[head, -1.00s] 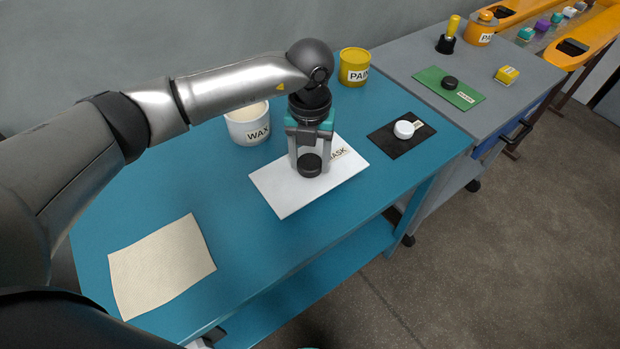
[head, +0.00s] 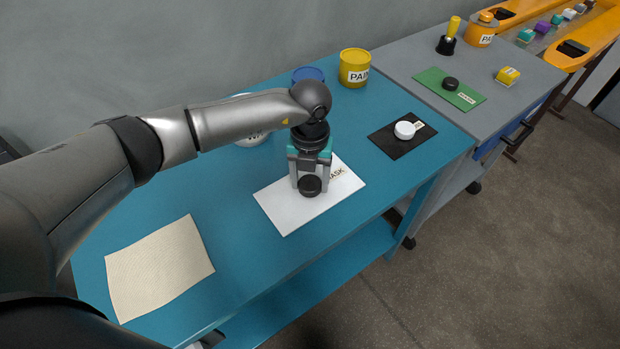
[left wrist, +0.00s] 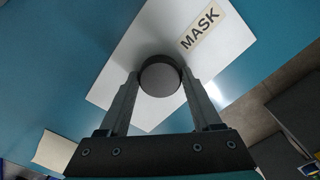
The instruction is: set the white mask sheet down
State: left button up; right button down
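The white mask sheet (head: 285,212), with a MASK label and a black knob (head: 310,187), is low over the blue table and looks flat. I cannot tell whether its underside touches the table. My left gripper (head: 310,178) points down with its fingers on both sides of the knob. In the left wrist view the fingers (left wrist: 160,76) close on the knob, and the white sheet (left wrist: 118,75) spreads beneath. My right gripper is out of view.
A beige cloth-like sheet (head: 160,268) lies at the near left of the blue table (head: 235,220). A black sheet with a white knob (head: 404,130) lies to the right. A yellow paint can (head: 354,68) and blue can (head: 308,75) stand behind. My arm partly covers the wax tub.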

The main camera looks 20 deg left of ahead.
aim_at(310, 183)
pick_arm(q)
jog(key=o, duration=0.4)
jog(key=shift+r, duration=0.15)
notch_tip(310, 183, up, 12)
jog(key=shift+r+p, duration=0.1)
jog(key=shift+p, duration=0.55)
